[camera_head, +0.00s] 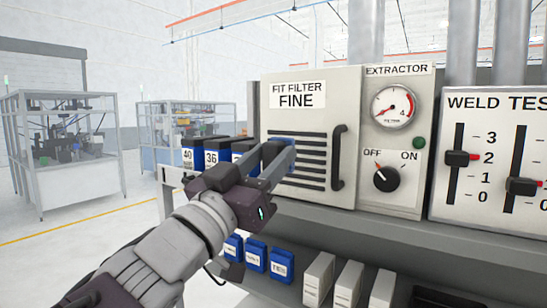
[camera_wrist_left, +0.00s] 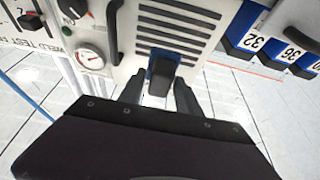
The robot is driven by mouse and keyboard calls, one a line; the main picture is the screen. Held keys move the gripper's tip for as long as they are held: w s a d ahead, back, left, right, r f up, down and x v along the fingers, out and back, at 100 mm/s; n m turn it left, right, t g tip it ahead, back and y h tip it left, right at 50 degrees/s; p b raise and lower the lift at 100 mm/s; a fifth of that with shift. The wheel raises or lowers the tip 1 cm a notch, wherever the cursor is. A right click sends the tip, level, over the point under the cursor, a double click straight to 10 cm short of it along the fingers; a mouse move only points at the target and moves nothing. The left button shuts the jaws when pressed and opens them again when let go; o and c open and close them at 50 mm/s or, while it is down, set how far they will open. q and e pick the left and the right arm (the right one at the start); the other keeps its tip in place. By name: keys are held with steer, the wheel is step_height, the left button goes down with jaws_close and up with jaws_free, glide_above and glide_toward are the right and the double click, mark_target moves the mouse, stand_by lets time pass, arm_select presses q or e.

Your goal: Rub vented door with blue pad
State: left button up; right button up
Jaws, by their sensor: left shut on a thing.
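The vented door (camera_head: 345,100) is a pale panel labelled "FIT FILTER FINE", with dark horizontal slots and a black handle (camera_head: 338,155) on its right side. My left gripper (camera_head: 280,155) is shut on the blue pad (camera_head: 291,160) by its dark grip, in front of the left part of the slots. In the left wrist view, the pad's dark grip (camera_wrist_left: 162,73) sits between the fingers, with blue behind it near the lower slots of the vented door (camera_wrist_left: 205,50). The pad appears at or very close to the door; contact is hard to tell. My right gripper is not in view.
Blue numbered boxes (camera_head: 212,155) stand on a shelf left of the door. More blue boxes (camera_head: 281,265) and white boxes (camera_head: 318,280) stand below. The extractor panel (camera_head: 410,140), with gauge and knob, and the slider panel (camera_head: 490,155) are to the right.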

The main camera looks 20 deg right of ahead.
arm_select(q)
steer(key=shift+s+a, duration=0.6)
steer(key=shift+a, duration=0.2)
steer(key=shift+s+a, duration=0.45)
steer(key=shift+a, duration=0.05)
steer(key=shift+w+d, duration=0.2)
steer(key=shift+w, duration=0.05)
